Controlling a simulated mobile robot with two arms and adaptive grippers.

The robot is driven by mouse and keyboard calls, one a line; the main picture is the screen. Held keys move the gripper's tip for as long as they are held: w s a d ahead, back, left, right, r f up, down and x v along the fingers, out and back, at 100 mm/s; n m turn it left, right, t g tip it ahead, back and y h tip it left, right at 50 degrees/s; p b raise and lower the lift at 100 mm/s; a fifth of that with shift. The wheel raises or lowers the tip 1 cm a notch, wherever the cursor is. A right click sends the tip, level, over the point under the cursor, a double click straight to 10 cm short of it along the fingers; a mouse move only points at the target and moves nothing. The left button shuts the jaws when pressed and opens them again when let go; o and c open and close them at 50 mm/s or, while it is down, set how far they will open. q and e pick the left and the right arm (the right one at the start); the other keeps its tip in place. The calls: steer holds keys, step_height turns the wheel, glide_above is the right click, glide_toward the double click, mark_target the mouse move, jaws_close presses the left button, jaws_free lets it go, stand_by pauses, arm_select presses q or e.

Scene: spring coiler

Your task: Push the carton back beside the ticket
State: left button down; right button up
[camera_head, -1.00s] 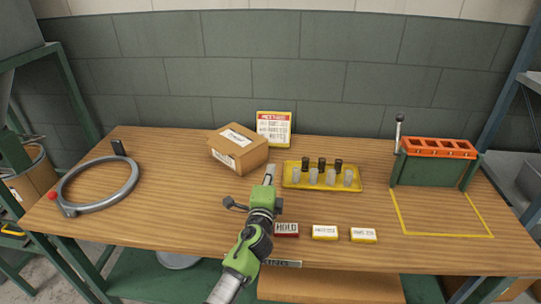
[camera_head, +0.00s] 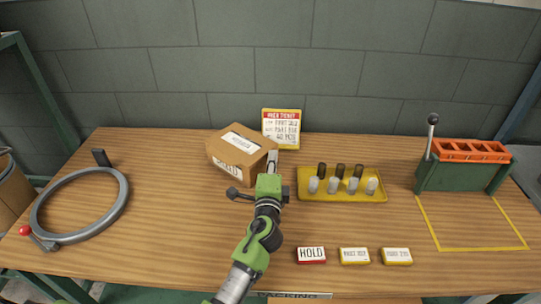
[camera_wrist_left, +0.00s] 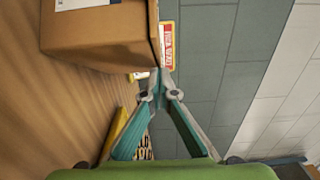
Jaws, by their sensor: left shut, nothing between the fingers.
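The brown cardboard carton (camera_head: 232,160) stands at the back of the wooden table, left of centre, with white labels on its top and front. The order ticket (camera_head: 281,128), a yellow-framed card with a red header, stands upright at the back, just right of and behind the carton. My left gripper (camera_head: 272,160) is shut and empty, its tips at the carton's right front corner. In the left wrist view the tips (camera_wrist_left: 159,76) lie close to the carton's edge (camera_wrist_left: 105,38); I cannot tell if they touch. The ticket (camera_wrist_left: 168,46) shows beyond. My right gripper is not in view.
A yellow tray (camera_head: 345,198) with several dark and pale cylinders is close on the gripper's right. A grey ring (camera_head: 85,235) lies at left. A green lever fixture (camera_head: 462,175) stands at right. A red HOLD card (camera_head: 311,255) and two yellow cards lie in front.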

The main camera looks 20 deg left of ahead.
mark_target(258, 154)
arm_select(q)
steer(key=shift+w, duration=0.1)
steer(key=shift+w+d+f, duration=0.1)
steer(key=shift+d, duration=0.05)
steer(key=shift+a, duration=0.2)
steer(key=a, duration=0.4)
steer(key=shift+a, duration=0.35)
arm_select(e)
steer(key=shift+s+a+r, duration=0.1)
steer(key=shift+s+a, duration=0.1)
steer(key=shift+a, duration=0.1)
arm_select(q)
steer(key=shift+d, duration=0.1)
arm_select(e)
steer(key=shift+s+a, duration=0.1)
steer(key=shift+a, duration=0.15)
